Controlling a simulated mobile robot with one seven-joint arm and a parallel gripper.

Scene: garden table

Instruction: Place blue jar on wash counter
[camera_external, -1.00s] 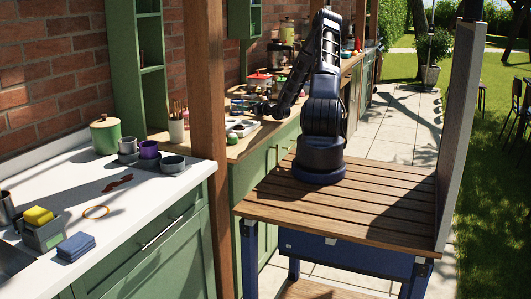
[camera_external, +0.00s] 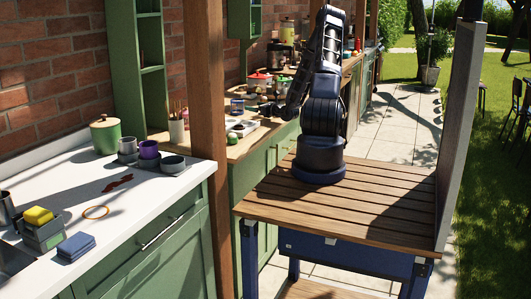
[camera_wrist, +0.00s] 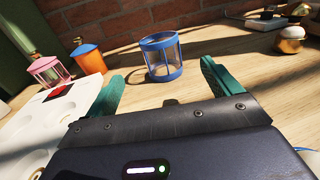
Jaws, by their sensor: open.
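The blue jar (camera_wrist: 151,62) is a clear cylinder with blue rims, upright on the wooden worktop in the wrist view. It stands just beyond and between my gripper's (camera_wrist: 163,80) two green fingers, apart from them. My gripper is open and empty. In the external view the jar (camera_external: 237,106) looks small on the worktop, left of my gripper (camera_external: 268,109), whose fingers are too small to make out. The white wash counter (camera_external: 145,198) is at the left front in the external view, on the near side of a wooden post.
In the wrist view a pink jar (camera_wrist: 50,71) and an orange jar (camera_wrist: 89,59) stand left of the blue one, behind a white palette (camera_wrist: 62,112). Cups (camera_external: 149,150), a green canister (camera_external: 105,136) and sponges stand on the counter.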

